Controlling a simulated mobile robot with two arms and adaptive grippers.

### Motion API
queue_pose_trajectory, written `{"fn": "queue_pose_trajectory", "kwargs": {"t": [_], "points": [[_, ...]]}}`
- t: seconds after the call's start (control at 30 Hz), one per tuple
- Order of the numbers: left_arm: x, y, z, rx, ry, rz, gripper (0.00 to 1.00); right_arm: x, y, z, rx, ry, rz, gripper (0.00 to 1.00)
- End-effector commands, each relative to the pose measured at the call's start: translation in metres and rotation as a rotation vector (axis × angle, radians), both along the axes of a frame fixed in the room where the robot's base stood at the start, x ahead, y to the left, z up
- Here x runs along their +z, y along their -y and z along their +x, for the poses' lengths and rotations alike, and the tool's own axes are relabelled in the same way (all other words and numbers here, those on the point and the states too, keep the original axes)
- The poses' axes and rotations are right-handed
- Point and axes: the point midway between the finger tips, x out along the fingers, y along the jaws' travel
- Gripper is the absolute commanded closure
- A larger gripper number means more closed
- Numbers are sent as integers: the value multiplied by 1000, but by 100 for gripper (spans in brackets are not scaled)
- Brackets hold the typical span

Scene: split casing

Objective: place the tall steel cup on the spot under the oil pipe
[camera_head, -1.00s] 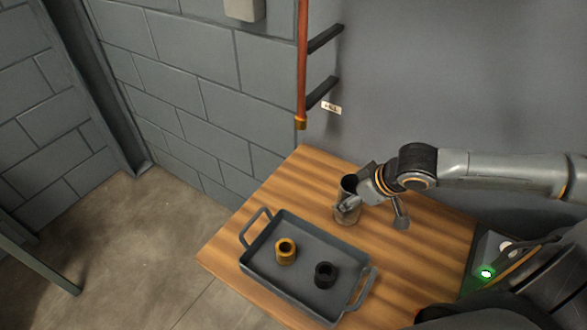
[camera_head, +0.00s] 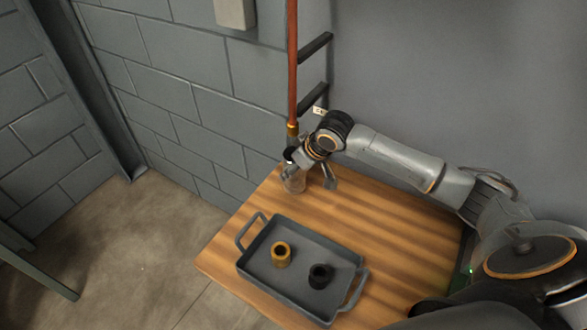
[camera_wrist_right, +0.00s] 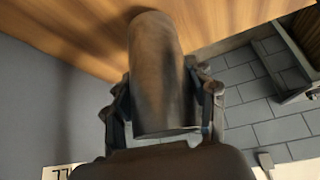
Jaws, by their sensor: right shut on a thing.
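The tall steel cup (camera_head: 292,181) is upright near the table's far corner in the head view, just below the lower end of the oil pipe (camera_head: 292,75). My right gripper (camera_head: 298,166) is shut on the cup. In the right wrist view the cup (camera_wrist_right: 158,75) fills the space between the two fingers (camera_wrist_right: 163,105). I cannot tell whether its base touches the table. The spot under the pipe is not visible. My left gripper is not in view.
A grey tray (camera_head: 243,268) on the wooden table (camera_head: 400,225) holds a brass-coloured part (camera_head: 281,256) and a black part (camera_head: 320,276). Dark wall brackets (camera_head: 314,97) stick out beside the pipe. The table right of the tray is clear.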

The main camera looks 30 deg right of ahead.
Motion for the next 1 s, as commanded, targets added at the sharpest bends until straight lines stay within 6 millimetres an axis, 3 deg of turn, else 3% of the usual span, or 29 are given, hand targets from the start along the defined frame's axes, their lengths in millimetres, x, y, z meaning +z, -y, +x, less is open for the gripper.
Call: {"fn": "queue_pose_trajectory", "kwargs": {"t": [0.03, 0.17, 0.53, 0.57, 0.67, 1.0], "points": [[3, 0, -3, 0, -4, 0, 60, 2, -4, 8, 1, 2, 1, 79], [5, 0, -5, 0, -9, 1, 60, -13, -2, 4, 1, 0, -2, 79], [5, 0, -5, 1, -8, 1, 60, -18, -2, 4, 1, 1, 0, 79], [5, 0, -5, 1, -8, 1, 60, -18, -2, 4, 2, 0, -1, 39], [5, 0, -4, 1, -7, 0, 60, -18, -2, 4, 2, 0, -1, 21], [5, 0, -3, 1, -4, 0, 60, -16, -1, 4, 1, 2, -1, 21]]}}
